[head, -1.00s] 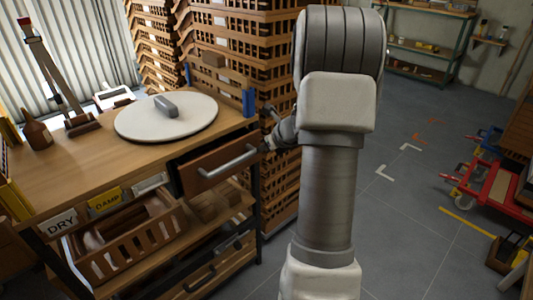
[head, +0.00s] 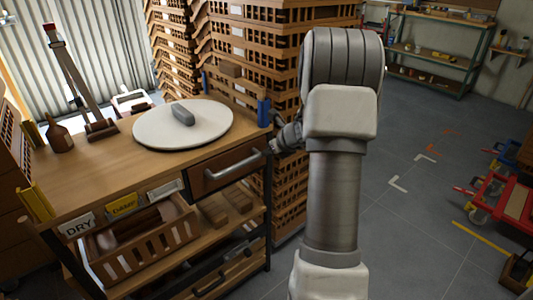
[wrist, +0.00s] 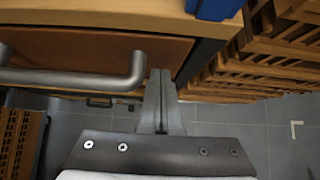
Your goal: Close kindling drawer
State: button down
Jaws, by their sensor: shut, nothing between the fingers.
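The drawer (head: 228,167) is a brown front with a silver bar handle (head: 232,172), under the right end of the wooden bench top. Its front looks nearly in line with the bench edge; I cannot tell whether a small gap is left. In the wrist view the drawer front (wrist: 90,46) sits under the bench edge, with the handle (wrist: 75,80) across it. My gripper (wrist: 161,75) is shut and empty, just right of the handle's right end, near the drawer's right edge. In the head view my gripper (head: 272,147) is small and partly hidden by my arm.
The bench top (head: 90,165) carries a round white disc (head: 160,130), a brown bottle (head: 60,138) and a blue object (head: 263,110). A wooden crate (head: 150,248) is on the shelf below. Stacked crates (head: 285,50) stand behind. The floor (head: 410,225) at right is open; a red dolly (head: 518,195) stands beyond.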

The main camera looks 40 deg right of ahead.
jog(key=p+v, duration=0.4)
jog(key=v, duration=1.3)
jog(key=shift+p, duration=0.4)
jog(key=shift+w+a, duration=0.1)
jog(key=shift+a, duration=0.05)
jog(key=a+r+n+g+y, duration=0.1)
jog(key=a+r+n, duration=0.3)
jog(key=a+n, duration=0.35)
jog(key=w+a+r+n+y, duration=0.1)
jog(key=a+r+n, duration=0.4)
jog(key=a, duration=0.4)
jog(key=a+r+n+g, duration=0.1)
jog(key=a+r+n, duration=0.2)
jog(key=a+n, duration=0.55)
jog(key=s+a+f+n+g+h, duration=0.1)
jog(key=s+a+n, duration=0.2)
jog(key=s+n, duration=0.5)
jog(key=s+a+f+n+h, duration=0.2)
jog(key=s+n, duration=0.4)
jog(key=s, duration=0.5)
notch_tip(320, 180, up, 16)
jog(key=p, duration=1.6)
jog(key=shift+a+r, duration=0.1)
jog(key=shift+r, duration=0.05)
